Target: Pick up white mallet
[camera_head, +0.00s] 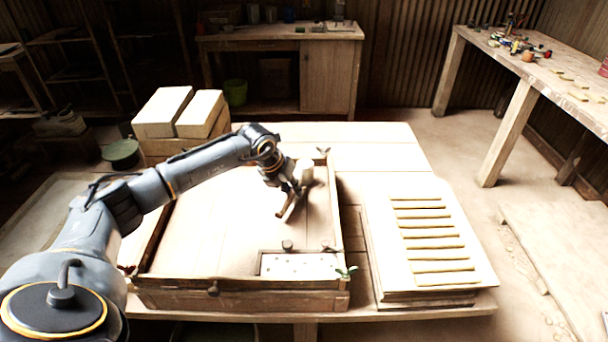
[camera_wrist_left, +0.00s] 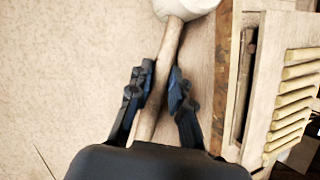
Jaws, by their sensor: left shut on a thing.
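The white mallet has a pale head (camera_head: 306,172) and a brown wooden handle (camera_head: 286,209). It is over the right part of the large wooden tray (camera_head: 215,290). My left gripper (camera_head: 291,190) reaches in from the left and is shut on the handle. In the left wrist view, the mallet handle (camera_wrist_left: 168,50) runs between the two dark fingers of my left gripper (camera_wrist_left: 160,86), with the white head at the top edge. Whether the mallet touches the tray floor is hard to tell. My right gripper is not in view.
A board with several yellowish strips (camera_head: 432,230) lies right of the tray. A perforated plate (camera_head: 300,265) with knobs sits in the tray's front right corner. White blocks (camera_head: 163,112) stand behind the tray at left. A side table (camera_head: 545,75) holds tools.

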